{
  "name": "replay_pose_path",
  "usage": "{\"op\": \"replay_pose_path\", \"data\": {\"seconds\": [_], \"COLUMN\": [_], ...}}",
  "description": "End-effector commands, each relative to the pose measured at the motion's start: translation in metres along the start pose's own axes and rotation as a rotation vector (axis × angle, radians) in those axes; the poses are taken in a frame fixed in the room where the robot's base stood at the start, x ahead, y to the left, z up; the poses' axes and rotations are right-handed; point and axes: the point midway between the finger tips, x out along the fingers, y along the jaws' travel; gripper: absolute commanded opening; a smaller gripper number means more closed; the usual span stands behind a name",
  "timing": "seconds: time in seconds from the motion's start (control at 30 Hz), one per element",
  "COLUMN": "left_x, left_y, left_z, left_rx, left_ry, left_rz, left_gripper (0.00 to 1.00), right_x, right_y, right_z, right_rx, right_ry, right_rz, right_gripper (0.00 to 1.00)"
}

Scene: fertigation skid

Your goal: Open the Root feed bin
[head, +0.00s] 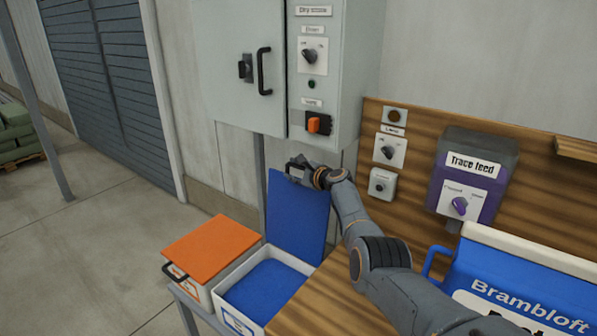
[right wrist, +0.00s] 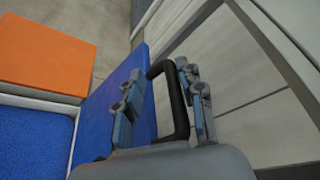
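A white bin (head: 228,285) with blue granules (head: 268,287) stands with its blue lid (head: 298,218) swung up, nearly upright, behind it. Beside it, a bin with an orange lid (head: 212,248) is closed. The labels on the bin fronts are too cut off to read, so I cannot tell which is the Root feed bin. My right gripper (head: 299,172) is at the top edge of the raised blue lid. In the right wrist view, its fingers (right wrist: 160,72) are apart, on either side of the lid's black handle (right wrist: 180,107). My left gripper is not in view.
A grey cabinet (head: 238,60) with knobs and an orange switch hangs above the bins. A Trace feed hopper (head: 470,180) is on the wooden panel at right. A blue and white Brambloft container (head: 520,285) stands at lower right.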

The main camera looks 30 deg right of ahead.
Motion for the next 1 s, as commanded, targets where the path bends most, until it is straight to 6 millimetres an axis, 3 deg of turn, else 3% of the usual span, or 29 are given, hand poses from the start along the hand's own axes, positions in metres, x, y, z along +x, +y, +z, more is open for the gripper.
{"op": "replay_pose_path", "data": {"seconds": [0.47, 1.0], "left_x": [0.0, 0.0], "left_y": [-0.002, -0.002], "left_z": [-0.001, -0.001], "left_rx": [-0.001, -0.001], "left_ry": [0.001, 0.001], "left_rz": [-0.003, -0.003], "left_gripper": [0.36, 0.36], "right_x": [-0.027, -0.094], "right_y": [0.001, 0.001], "right_z": [-0.002, 0.0], "right_rx": [-0.006, -0.004], "right_ry": [0.002, 0.001], "right_rz": [0.001, 0.001], "right_gripper": [0.37, 0.37]}}
